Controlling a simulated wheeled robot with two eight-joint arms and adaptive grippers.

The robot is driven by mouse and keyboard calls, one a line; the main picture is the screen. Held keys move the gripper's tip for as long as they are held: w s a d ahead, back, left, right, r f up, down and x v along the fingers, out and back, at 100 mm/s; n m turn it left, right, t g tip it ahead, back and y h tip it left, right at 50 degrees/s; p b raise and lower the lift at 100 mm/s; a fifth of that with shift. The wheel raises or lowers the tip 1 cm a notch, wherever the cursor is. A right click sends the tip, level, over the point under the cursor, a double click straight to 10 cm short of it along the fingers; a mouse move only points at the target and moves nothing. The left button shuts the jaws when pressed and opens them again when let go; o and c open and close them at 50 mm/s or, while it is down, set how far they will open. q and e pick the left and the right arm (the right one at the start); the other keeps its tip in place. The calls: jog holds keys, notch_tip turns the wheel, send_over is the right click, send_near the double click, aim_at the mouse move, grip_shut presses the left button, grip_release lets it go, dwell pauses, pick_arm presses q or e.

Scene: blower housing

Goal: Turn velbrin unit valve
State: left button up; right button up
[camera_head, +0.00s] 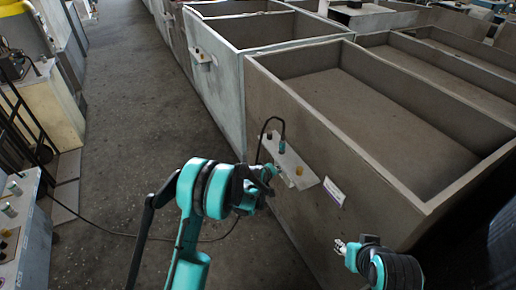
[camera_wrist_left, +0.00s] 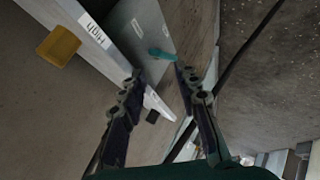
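A pale control panel (camera_head: 296,172) is fixed to the side of the nearest grey tank. It carries a yellow knob (camera_head: 299,170), which shows in the left wrist view (camera_wrist_left: 58,46) beside a "High" label. A small teal handle (camera_wrist_left: 160,53) stands out from the panel in the left wrist view. I cannot tell which of these is the velbrin unit valve. My left gripper (camera_wrist_left: 158,74) is open at the panel, its fingertips just short of the teal handle, nothing clearly between them. My right gripper (camera_head: 341,245) is low near the tank wall; its finger opening is unclear.
Large open grey tanks (camera_head: 420,110) fill the right side. A white label (camera_head: 333,192) is on the near tank wall. A black hose (camera_head: 282,125) arches above the panel.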

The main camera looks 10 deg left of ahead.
pick_arm(q)
jog(key=w+f+m+y, duration=0.1)
jog(key=w+f+m, duration=0.1)
jog(key=m, duration=0.4)
jog(key=w+f+m+y+b, duration=0.1)
jog(key=w+f+m, duration=0.2)
jog(key=m, duration=0.4)
jog(key=w+d+f+m, duration=0.1)
jog(key=w+f+m, duration=0.1)
jog(key=m, duration=0.4)
jog(key=shift+w+f+m+y, duration=0.3)
jog(key=shift+w+f+y, duration=0.1)
jog(key=shift+w, duration=0.05)
jog(key=shift+a+r+g+h, duration=0.1)
jog(key=shift+r+g+h, duration=0.15)
jog(key=shift+g, duration=0.55)
jog(key=shift+g+h, duration=0.4)
jog(key=shift+h, duration=0.05)
jog(key=s+a+r+n, duration=0.1)
jog(key=s+r, duration=0.3)
jog(key=r, duration=0.5)
jog(key=s+a+r+n+g+p, duration=0.1)
jog(key=s+a+r+n, duration=0.1)
jog(key=s+r, duration=0.3)
jog(key=s+a+r+n+g+h+p, duration=0.1)
jog(key=s+r, duration=0.4)
jog(key=r, duration=0.8)
jog(key=shift+a+n, duration=0.6)
jog(key=shift+a, duration=0.55)
